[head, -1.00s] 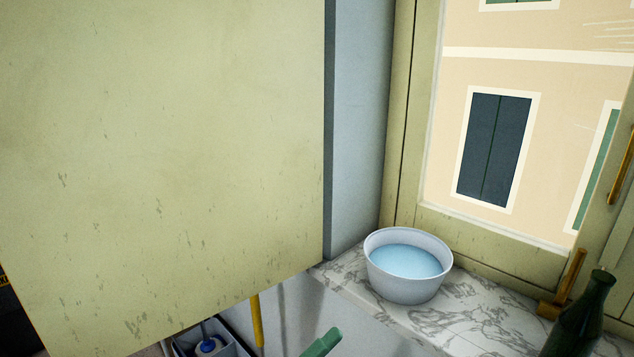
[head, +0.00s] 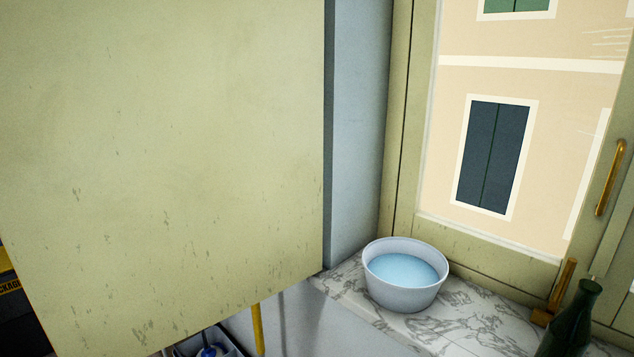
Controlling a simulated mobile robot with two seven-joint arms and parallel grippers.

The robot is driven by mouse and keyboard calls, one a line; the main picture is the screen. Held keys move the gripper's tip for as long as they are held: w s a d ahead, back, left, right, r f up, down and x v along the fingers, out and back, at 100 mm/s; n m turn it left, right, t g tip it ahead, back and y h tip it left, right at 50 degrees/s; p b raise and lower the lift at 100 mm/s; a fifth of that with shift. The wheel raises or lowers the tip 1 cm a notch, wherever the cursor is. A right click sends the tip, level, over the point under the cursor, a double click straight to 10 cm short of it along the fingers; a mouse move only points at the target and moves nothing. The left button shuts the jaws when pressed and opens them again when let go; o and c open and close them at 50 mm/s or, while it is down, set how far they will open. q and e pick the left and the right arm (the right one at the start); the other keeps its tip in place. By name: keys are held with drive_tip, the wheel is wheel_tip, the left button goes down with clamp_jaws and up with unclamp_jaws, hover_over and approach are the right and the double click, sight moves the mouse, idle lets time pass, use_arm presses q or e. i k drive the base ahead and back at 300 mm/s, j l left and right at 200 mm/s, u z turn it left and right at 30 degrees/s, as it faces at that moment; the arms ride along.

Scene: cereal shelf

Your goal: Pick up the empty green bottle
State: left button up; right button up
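A dark green bottle (head: 571,325) stands upright at the lower right of the head view, on or just in front of the marble sill (head: 482,317). Its neck and shoulder show, and the picture's bottom edge cuts off its base. I cannot tell whether it is empty. Neither of my grippers shows in the head view.
A white bowl with pale blue inside (head: 405,277) stands on the sill left of the bottle. A window with a brass handle (head: 609,178) rises behind. A large yellowish panel (head: 165,160) fills the left. A yellow pole (head: 258,330) and grey container (head: 222,341) are below.

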sight(568, 334)
drive_tip(key=z, duration=1.4)
